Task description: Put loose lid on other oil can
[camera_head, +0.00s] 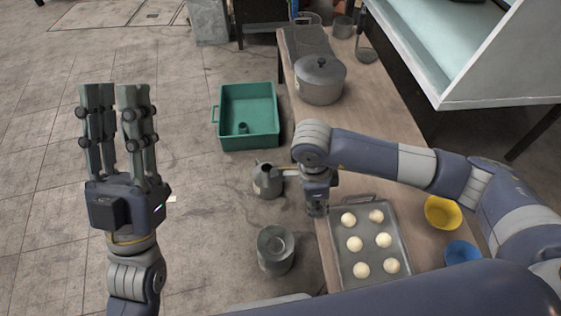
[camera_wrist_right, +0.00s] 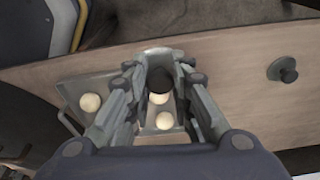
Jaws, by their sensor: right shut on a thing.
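A grey metal can with a spout (camera_head: 268,182) stands left of the table. A second grey can (camera_head: 276,250) stands nearer to me, its round top facing up. My right gripper (camera_head: 316,208) points down over the table's left edge, beside the tray. In the right wrist view its fingers (camera_wrist_right: 160,85) are shut on a small grey piece with a dark round part, apparently a lid; the fingers hide much of it. Another grey knobbed lid (camera_wrist_right: 283,70) lies on the table in that view. My left gripper (camera_head: 117,95) is raised at the left, fingers apart and empty.
A baking tray (camera_head: 389,205) with several pale dough balls lies on the table (camera_head: 400,110). A yellow bowl (camera_head: 443,212) and a blue bowl (camera_head: 462,252) stand right of it. A lidded pot (camera_head: 320,82) stands farther back. A green crate (camera_head: 248,92) is left of the table.

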